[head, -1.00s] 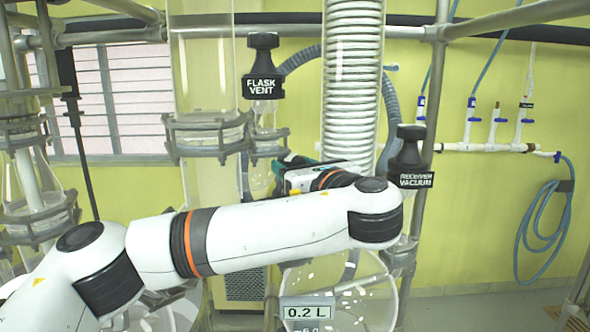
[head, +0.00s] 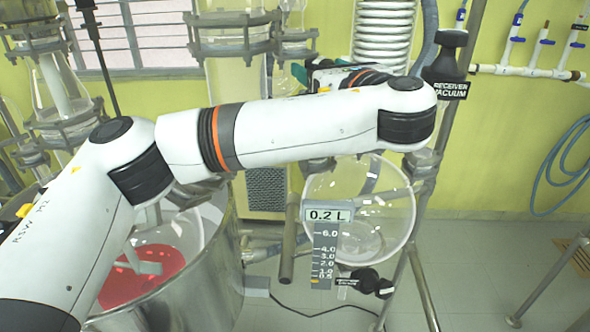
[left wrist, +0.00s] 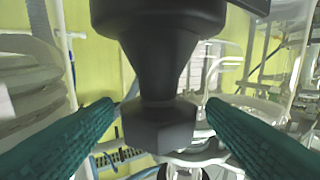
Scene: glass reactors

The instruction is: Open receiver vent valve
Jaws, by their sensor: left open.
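My left gripper (head: 300,72) shows partly in the head view, its teal tip pointing left behind my white forearm. In the left wrist view my left gripper (left wrist: 160,106) is open, with one teal finger on each side of a black valve knob (left wrist: 160,75). The knob is wide above, narrows downward, and has a faceted lower part. Its label is not visible there, so I cannot tell which valve it is. In the head view a black valve labelled RECEIVER VACUUM (head: 447,65) stands to the right of my forearm. My right gripper is not in view.
The round glass receiver (head: 390,215) hangs below my forearm, with a black valve (head: 365,281) at its bottom whose label is hard to read. A steel vessel (head: 215,280) with red liquid is at lower left. Metal posts and glassware surround the arm.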

